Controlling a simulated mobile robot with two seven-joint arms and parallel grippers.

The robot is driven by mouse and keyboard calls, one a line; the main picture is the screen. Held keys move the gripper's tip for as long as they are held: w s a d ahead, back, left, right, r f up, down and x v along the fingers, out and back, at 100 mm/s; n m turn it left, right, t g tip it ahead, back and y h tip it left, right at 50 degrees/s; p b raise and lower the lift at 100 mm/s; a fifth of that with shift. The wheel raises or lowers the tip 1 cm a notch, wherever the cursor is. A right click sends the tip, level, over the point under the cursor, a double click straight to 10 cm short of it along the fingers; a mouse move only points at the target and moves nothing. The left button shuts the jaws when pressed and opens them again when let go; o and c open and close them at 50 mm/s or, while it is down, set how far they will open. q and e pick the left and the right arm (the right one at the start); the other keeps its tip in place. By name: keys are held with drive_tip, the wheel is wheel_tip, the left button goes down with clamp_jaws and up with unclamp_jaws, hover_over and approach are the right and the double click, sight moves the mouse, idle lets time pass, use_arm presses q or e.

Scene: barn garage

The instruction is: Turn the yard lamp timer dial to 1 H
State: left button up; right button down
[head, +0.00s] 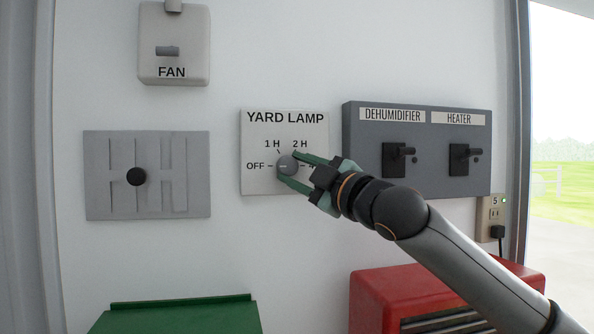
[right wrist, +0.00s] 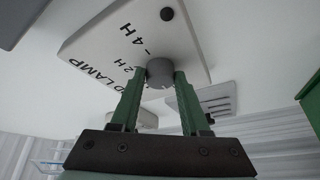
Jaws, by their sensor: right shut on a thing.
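The yard lamp timer panel (head: 255,182) is a light plate on the white wall, marked OFF, 1 H, 2 H and 4 H. Its round grey dial (head: 288,165) sits low in the middle, and the light line on its face points left toward OFF. My right gripper (head: 288,166) comes in from the right with its green fingers shut on the dial, one above and one below. The right wrist view shows the dial (right wrist: 160,75) between the two fingertips (right wrist: 160,73). The 4 H mark is partly hidden by the gripper in the head view. My left gripper is not in view.
A dark grey panel (head: 425,185) with dehumidifier and heater switches is close right of the timer. A fan switch (head: 174,62) and a grey slotted plate with a black knob (head: 136,176) are on the left. A red box (head: 375,290) and a green box (head: 180,318) stand below.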

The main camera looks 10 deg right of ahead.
drive_tip(key=shift+f, duration=0.1)
drive_tip(key=shift+a+f+m+b, duration=0.1)
drive_tip(key=shift+f+m+b, duration=0.05)
drive_tip(key=shift+m+b, duration=0.45)
drive_tip(key=m+t+b, duration=0.1)
drive_tip(key=m, duration=0.1)
drive_tip(key=m+t+h+b, duration=0.1)
drive_tip(key=m+b, duration=0.2)
drive_tip(key=b, duration=0.1)
drive_tip(key=shift+a+f+m+t+h, duration=0.25)
drive_tip(key=shift+f+m+t+h, duration=0.05)
drive_tip(key=shift+f+m+t, duration=0.1)
drive_tip(key=m+h+b, duration=0.1)
drive_tip(key=m, duration=0.1)
drive_tip(key=m+t+h+b, duration=0.1)
drive_tip(key=m+h, duration=0.1)
drive_tip(key=m, duration=0.1)
drive_tip(key=shift+a+r+b, duration=0.1)
drive_tip(key=shift+a+b, duration=0.05)
drive_tip(key=shift+b, duration=0.15)
drive_tip(key=shift+r+m+t+h+b, duration=0.2)
drive_tip(key=shift+m+h, duration=0.5)
drive_tip(key=shift+m, duration=0.5)
drive_tip(key=shift+f+m+t+h+b, duration=0.1)
drive_tip(key=shift+m+t+h, duration=0.2)
drive_tip(key=shift+m+h, duration=0.65)
drive_tip(key=shift+m, duration=0.45)
drive_tip(key=shift+r, duration=0.1)
drive_tip(key=shift+c, duration=2)
unclamp_jaws()
